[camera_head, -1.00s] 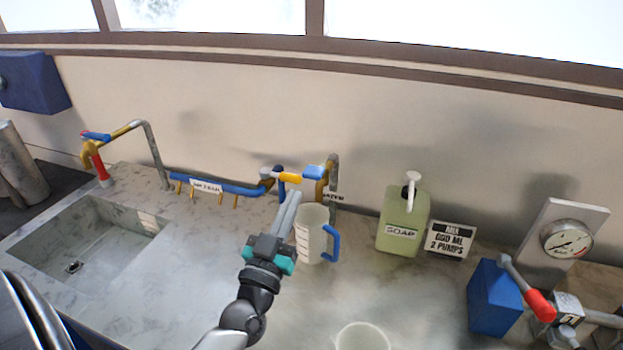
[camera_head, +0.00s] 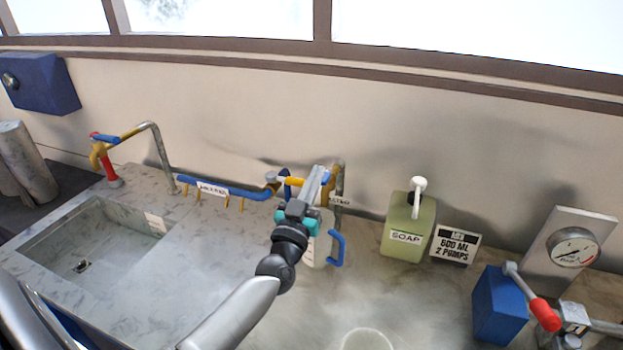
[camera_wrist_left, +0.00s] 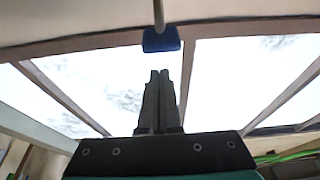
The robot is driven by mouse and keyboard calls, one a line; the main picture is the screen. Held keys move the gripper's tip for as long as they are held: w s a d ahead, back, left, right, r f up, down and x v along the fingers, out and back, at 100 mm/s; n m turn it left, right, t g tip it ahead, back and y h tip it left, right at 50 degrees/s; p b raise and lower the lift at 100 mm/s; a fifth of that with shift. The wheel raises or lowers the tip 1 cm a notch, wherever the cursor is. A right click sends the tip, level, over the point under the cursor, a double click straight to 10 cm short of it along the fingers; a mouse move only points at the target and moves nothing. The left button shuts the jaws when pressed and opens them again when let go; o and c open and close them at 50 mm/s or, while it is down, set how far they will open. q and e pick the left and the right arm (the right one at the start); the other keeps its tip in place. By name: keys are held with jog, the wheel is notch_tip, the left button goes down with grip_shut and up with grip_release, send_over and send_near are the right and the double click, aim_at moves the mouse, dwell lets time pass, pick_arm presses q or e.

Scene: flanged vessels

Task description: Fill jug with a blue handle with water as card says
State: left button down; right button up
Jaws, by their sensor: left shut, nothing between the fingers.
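The jug with a blue handle (camera_head: 318,252) is white, with marks on its side. It stands upright on the counter below the tap (camera_head: 337,185), and my left arm partly hides it. The card (camera_head: 455,245) leans by the wall and reads "MIX 600 ML 2 PUMPS". My left gripper (camera_head: 316,176) is shut and empty, its fingertips up beside the tap's yellow and blue parts. In the left wrist view the shut fingers (camera_wrist_left: 160,90) point at a blue block on a grey rod (camera_wrist_left: 161,40), a little apart from it. The water level inside the jug is hidden. My right gripper is out of view.
A green soap bottle (camera_head: 409,228) with a white pump stands right of the jug. A pale round vessel (camera_head: 366,340) is at the front edge. A sink (camera_head: 90,240) lies left. A blue box (camera_head: 499,305), red-handled lever (camera_head: 544,313) and gauge (camera_head: 573,248) are right.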

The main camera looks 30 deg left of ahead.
pick_arm(q)
jog(key=shift+f, duration=0.8)
jog(key=shift+s, duration=0.1)
notch_tip(320, 180, down, 6)
jog(key=t+y+b, duration=0.1)
jog(key=t+b, duration=0.4)
jog(key=b, duration=1.4)
jog(key=shift+s, duration=0.3)
dwell(4.6)
